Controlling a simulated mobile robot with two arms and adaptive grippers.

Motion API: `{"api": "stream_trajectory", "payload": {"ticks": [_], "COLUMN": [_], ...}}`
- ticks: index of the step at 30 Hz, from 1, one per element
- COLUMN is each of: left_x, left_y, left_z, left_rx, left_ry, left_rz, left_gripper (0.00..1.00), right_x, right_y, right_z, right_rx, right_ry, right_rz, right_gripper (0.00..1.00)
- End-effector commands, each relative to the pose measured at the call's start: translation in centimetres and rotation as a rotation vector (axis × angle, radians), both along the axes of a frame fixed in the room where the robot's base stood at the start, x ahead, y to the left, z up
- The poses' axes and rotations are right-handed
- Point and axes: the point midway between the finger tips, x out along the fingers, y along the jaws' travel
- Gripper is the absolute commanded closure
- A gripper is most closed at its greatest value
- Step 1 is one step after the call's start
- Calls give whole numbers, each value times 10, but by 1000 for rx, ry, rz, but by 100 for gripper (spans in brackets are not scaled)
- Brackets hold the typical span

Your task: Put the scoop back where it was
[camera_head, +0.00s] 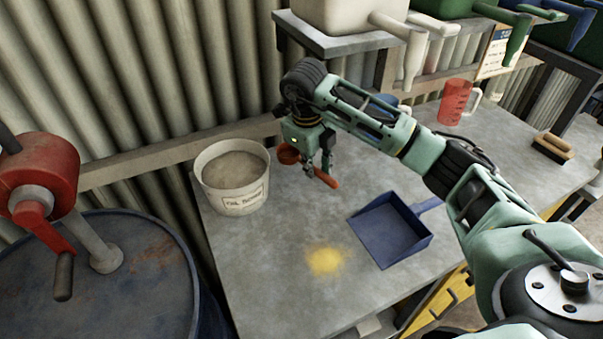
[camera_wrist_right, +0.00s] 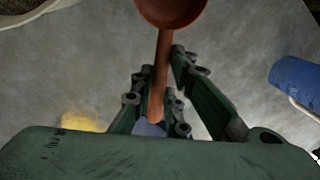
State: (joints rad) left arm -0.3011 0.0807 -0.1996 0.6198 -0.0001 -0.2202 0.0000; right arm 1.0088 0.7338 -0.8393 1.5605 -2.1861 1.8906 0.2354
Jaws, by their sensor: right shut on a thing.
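The scoop is orange-red, with a round bowl and a straight handle. In the head view its bowl (camera_head: 288,156) shows just left of my right gripper (camera_head: 318,172), and the handle end sticks out to the lower right. My right gripper is shut on the scoop's handle over the workbench. In the right wrist view the scoop (camera_wrist_right: 165,55) runs from the top edge down between the fingers of the gripper (camera_wrist_right: 158,105). Whether the scoop touches the bench is hard to tell. My left gripper is not in view.
A white bucket (camera_head: 232,194) of grey-brown material stands left on the workbench (camera_head: 285,265). A yellow powder patch (camera_head: 325,261) and a blue dustpan (camera_head: 388,235) lie in front. A red jug (camera_head: 455,102) and a brush (camera_head: 553,147) are farther right. A shelf (camera_head: 330,40) hangs above.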

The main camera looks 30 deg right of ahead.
Motion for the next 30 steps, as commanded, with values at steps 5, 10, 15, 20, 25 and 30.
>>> {"api": "stream_trajectory", "payload": {"ticks": [5,10,15,20,25,30], "left_x": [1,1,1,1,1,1], "left_y": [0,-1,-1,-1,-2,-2], "left_z": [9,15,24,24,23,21], "left_rx": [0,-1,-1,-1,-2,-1], "left_ry": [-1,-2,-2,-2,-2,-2], "left_rz": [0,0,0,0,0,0], "left_gripper": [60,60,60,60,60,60], "right_x": [19,21,21,22,22,22], "right_y": [15,17,17,17,17,17], "right_z": [-13,-27,-50,-57,-58,-60], "right_rx": [1,0,0,-1,-1,-1], "right_ry": [0,4,3,0,0,0], "right_rz": [-1,-1,-1,-1,-1,-1], "right_gripper": [100,100,100,100,100,83]}}
